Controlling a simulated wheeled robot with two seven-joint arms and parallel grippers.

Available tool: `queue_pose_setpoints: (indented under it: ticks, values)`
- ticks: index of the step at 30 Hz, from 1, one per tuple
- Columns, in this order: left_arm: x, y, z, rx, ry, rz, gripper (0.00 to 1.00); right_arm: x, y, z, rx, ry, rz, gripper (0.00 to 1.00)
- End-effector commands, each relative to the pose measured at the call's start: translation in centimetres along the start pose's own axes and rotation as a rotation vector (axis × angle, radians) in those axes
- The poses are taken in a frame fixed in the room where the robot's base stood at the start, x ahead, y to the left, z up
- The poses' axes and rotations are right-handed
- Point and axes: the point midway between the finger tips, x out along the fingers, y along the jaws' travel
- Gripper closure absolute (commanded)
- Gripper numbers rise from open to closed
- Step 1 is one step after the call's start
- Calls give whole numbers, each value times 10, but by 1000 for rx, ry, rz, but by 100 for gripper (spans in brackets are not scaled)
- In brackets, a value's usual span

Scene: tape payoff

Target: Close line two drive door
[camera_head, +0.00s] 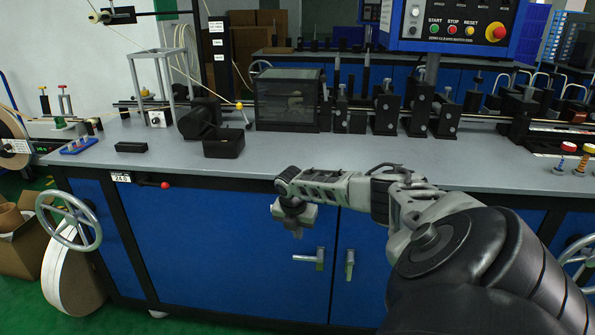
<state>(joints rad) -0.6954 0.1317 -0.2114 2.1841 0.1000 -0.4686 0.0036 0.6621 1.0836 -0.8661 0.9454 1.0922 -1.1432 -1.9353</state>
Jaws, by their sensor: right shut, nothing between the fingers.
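The blue cabinet under the grey bench has a left door panel (235,250) and a right door panel (364,235), and both look about flush with the front. The left door's handle (310,258) lies level, and the right door's handle (349,264) stands upright. No readable label tells which is the line two drive door. My right gripper (297,233) is shut and empty, pointing down in front of the left door, above its handle. I cannot tell the gap to the panel. My right arm hides part of the right side. My left gripper is out of view.
A control box (450,25) hangs above. A handwheel (68,221) and a red-knobbed lever (165,185) stick out at the left front.

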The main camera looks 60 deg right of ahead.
Motion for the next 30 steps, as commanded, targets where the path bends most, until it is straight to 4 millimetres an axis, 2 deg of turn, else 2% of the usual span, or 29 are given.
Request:
queue_pose_setpoints:
  ticks: [3, 7, 12, 18, 24, 30]
  values:
    - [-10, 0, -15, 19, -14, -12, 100, -13, 2, -14, -11, 3, 1, 100]
    - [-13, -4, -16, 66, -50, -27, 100, -20, 3, -34, -16, 3, 3, 100]
    - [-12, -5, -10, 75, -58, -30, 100, -59, 0, -31, -14, -2, 4, 100]
    - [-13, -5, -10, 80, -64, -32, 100, -93, -1, -31, -12, -1, 5, 100]
    - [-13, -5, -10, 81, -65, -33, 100, -108, -2, -32, -11, 0, 3, 100]
    - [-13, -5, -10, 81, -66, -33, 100, -109, -2, -32, -11, 1, 3, 100]
